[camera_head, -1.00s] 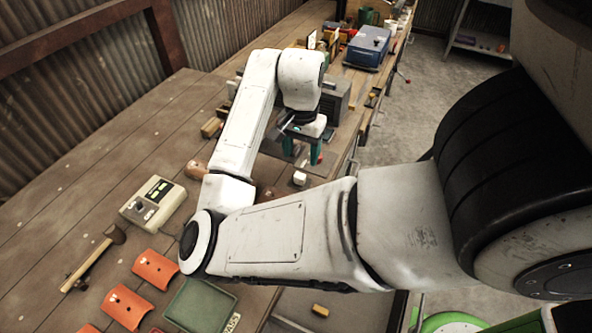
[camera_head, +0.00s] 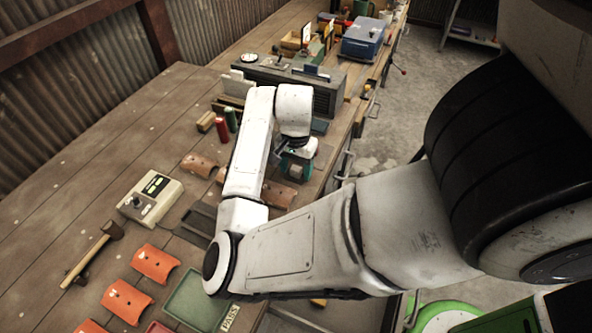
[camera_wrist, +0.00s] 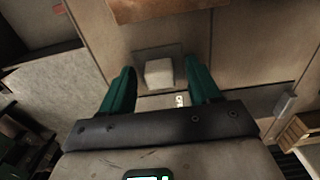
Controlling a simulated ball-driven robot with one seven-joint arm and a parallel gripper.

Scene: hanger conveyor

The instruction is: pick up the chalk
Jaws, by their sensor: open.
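The chalk (camera_wrist: 158,72) is a small white block in the wrist view, on a small grey patch of the worktop. It lies between the two green fingers of my gripper (camera_wrist: 160,80), seen past the tips. The fingers are apart and I see no contact with the chalk. In the head view my gripper (camera_head: 292,168) points down over the worktop near its right edge. The chalk is hidden there behind the gripper and arm.
A brown curved tile (camera_head: 280,195) lies close to the gripper. A grey box-like unit (camera_head: 325,95) stands behind the arm. A beige control box (camera_head: 150,197), hammer (camera_head: 90,255), orange tiles (camera_head: 155,263) and green tray (camera_head: 197,300) lie on the left and front.

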